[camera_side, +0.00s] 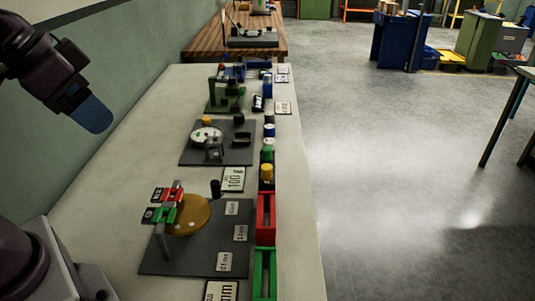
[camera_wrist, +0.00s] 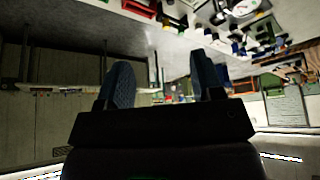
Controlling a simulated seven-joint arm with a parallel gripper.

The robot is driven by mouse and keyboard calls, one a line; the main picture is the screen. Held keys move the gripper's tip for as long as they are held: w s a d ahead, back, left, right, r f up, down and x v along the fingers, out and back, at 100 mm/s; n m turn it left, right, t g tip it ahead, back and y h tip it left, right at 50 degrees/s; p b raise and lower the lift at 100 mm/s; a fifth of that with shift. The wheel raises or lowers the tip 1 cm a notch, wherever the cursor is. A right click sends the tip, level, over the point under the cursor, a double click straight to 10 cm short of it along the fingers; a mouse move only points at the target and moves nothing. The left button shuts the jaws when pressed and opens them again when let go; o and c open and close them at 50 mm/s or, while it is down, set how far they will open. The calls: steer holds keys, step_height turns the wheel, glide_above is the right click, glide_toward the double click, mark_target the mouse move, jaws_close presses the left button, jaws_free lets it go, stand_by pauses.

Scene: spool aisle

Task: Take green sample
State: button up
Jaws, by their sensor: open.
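My gripper (camera_side: 91,113) is high at the left of the side view, above the far-left part of the bench and well apart from everything on it. In the wrist view its two blue fingers (camera_wrist: 162,82) stand wide apart with nothing between them. Green pieces show in the side view: a green block (camera_side: 164,215) beside a red block (camera_side: 174,190) at the round wooden disc (camera_side: 192,214), and a small green piece (camera_side: 267,154) in the row along the bench's right edge. I cannot tell which is the green sample.
The long pale bench (camera_side: 150,130) carries grey plates with devices. A red bin (camera_side: 265,218) and a green bin (camera_side: 264,272) stand at its right edge, near a yellow-topped piece (camera_side: 267,172). A green wall runs along the left. The bench's left strip is clear.

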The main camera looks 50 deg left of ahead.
step_height(320, 180, down, 2)
steer(key=w+g, duration=0.1)
steer(key=n+g+y, duration=0.1)
steer(key=n+g, duration=0.3)
steer(key=n, duration=0.5)
glide_above(267, 148)
steer(key=f, duration=2)
steer(key=shift+s+f, duration=0.15)
steer(key=shift+s, duration=0.15)
steer(key=f, duration=0.5)
steer(key=shift+w+d+f, duration=0.1)
steer(key=shift+w+f, duration=0.2)
steer(key=shift+f, duration=0.05)
steer(key=c, duration=1)
